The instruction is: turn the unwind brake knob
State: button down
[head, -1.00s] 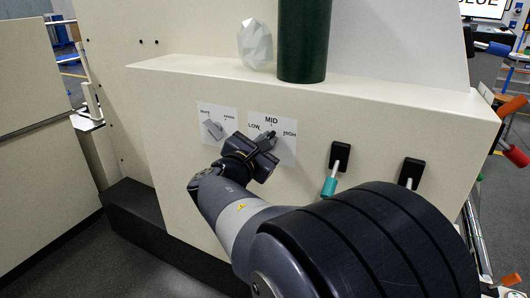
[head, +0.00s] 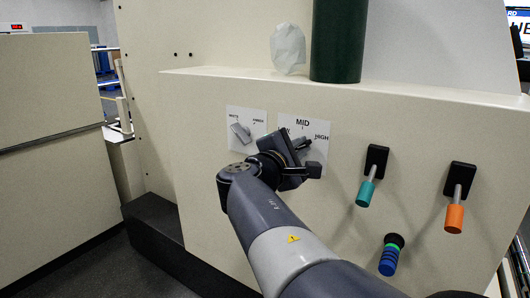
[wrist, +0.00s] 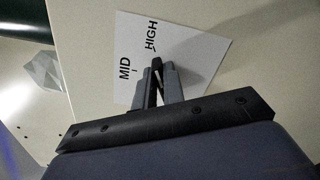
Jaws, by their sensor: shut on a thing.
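The knob (wrist: 158,75) is dark with a white pointer line and sits on a white plate (wrist: 195,60). In the wrist view the plate shows the words MID and HIGH; the pointer line leans toward the HIGH side. In the head view the plate (head: 318,150) is partly covered by my gripper (head: 303,143), which hides most of the LOW word. My gripper is shut on the knob; its two fingers (wrist: 158,82) lie along either side of it in the wrist view. No brake label is readable.
Left of the plate is a second plate with a grey knob (head: 241,132). To the right hang a teal-tipped lever (head: 366,192) and an orange-tipped lever (head: 454,216); a blue-green ringed knob (head: 389,258) is below. A dark green cylinder (head: 338,40) and a pale faceted object (head: 288,48) stand on the ledge.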

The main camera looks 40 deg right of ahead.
dwell(0.4)
jog(key=c, duration=1.5)
grip_release()
jog(key=shift+a, duration=0.1)
jog(key=p+v, duration=0.2)
jog(key=v, duration=0.8)
jog(key=shift+s+a+p, duration=0.15)
jog(key=shift+a+p, duration=0.15)
jog(key=shift+a, duration=0.05)
jog(key=shift+d, duration=0.1)
jog(key=shift+b+x, duration=1.3)
jog(key=shift+x, duration=4.1)
